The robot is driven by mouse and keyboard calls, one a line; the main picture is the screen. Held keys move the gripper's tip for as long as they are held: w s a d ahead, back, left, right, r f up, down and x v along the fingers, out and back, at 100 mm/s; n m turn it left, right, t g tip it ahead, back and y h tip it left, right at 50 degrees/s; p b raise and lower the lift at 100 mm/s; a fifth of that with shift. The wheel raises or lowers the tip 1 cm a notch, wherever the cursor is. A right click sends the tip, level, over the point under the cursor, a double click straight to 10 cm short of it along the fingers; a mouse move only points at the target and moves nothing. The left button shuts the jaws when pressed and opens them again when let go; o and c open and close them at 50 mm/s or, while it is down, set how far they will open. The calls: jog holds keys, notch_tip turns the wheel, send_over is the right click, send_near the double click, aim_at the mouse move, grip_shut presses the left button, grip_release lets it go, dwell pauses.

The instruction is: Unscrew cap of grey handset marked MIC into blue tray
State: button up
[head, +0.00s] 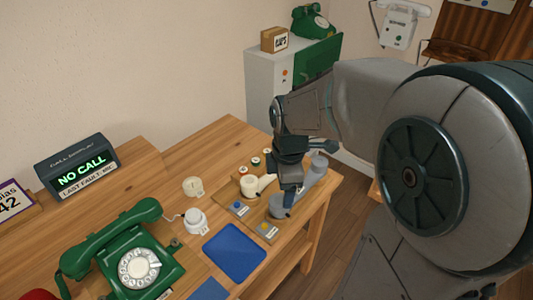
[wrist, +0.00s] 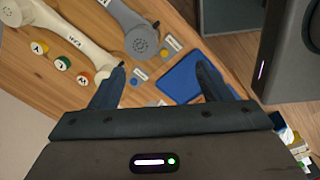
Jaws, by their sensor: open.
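The grey handset (head: 306,182) lies on the right part of the wooden table, partly hidden by my arm in the head view. In the wrist view the grey handset (wrist: 127,22) shows a round perforated cap (wrist: 141,43) at its near end. The blue tray (head: 235,252) lies flat nearer the table's front edge; it also shows in the wrist view (wrist: 180,78). My gripper (wrist: 162,68) is open and empty, pointing down, with its fingers apart. The handset's perforated end lies beyond the fingertips, toward the left finger. The small label lettering is too small to read.
A cream handset (wrist: 65,38) lies beside the grey one, with several coloured round pieces next to it. A green dial phone (head: 130,255) and a white round piece (head: 196,220) stand to the left.

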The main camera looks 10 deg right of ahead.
aim_at(279, 200)
jog(key=w+f+n, duration=0.1)
jog(key=n, duration=0.2)
jog(key=w+f+n, duration=0.2)
jog(key=shift+w+n+g, duration=0.1)
jog(key=shift+n+g, duration=0.3)
jog(key=shift+w+f+n, duration=0.55)
jog(key=shift+f+n, duration=0.1)
jog(key=shift+n, duration=0.45)
jog(key=shift+f+b, duration=2.5)
jog(key=shift+f, duration=0.5)
jog(key=m, duration=0.5)
jog(key=m, duration=0.5)
jog(key=shift+c, duration=0.3)
